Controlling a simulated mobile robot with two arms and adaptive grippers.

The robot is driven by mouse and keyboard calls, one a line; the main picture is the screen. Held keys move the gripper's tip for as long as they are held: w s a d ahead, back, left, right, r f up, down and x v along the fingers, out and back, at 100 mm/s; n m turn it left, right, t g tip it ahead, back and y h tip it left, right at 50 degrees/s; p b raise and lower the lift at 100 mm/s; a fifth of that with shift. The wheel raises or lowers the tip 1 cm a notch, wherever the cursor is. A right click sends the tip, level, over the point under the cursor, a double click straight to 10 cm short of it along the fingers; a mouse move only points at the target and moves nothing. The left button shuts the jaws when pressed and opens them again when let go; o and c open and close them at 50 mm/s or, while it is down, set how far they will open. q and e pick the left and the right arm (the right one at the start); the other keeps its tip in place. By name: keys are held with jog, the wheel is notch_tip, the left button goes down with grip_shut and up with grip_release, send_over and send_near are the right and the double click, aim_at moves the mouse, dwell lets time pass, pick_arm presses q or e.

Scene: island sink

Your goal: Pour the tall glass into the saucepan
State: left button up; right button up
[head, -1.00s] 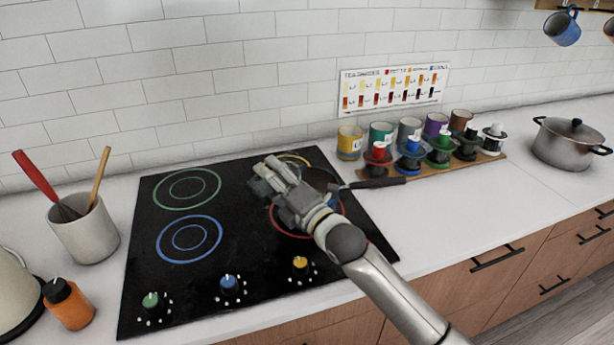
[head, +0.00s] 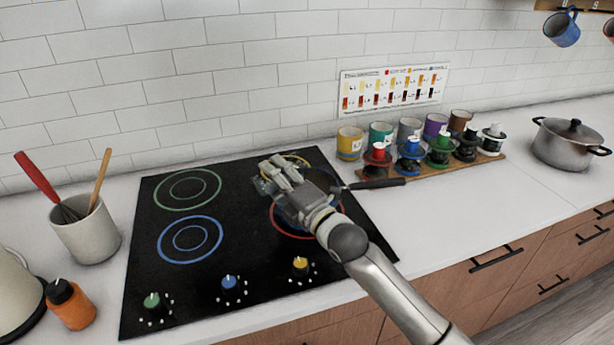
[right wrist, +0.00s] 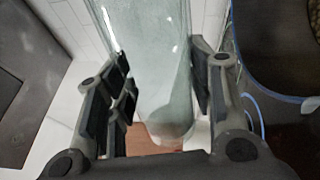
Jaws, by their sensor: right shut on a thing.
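My right gripper (head: 272,178) is over the right part of the black cooktop. In the right wrist view its fingers (right wrist: 160,90) are shut around a clear tall glass (right wrist: 155,60). In the head view the glass is mostly hidden by the gripper. The dark saucepan (head: 322,180) sits behind and right of the gripper, partly covered by it, with its black handle (head: 378,184) pointing right. In the right wrist view the saucepan (right wrist: 270,60) is beside the glass, on the right. I cannot tell how much is in the glass. My left gripper is out of view.
The black cooktop (head: 215,270) has free room at left and front. A grey lidded pot (head: 568,148) is far right. A utensil crock (head: 88,235) and orange bottle (head: 70,308) stand left.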

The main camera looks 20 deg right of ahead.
jog(key=shift+d+r+m+p, duration=0.1)
jog(key=shift+r+m+p, duration=0.3)
jog(key=shift+m+p, duration=0.1)
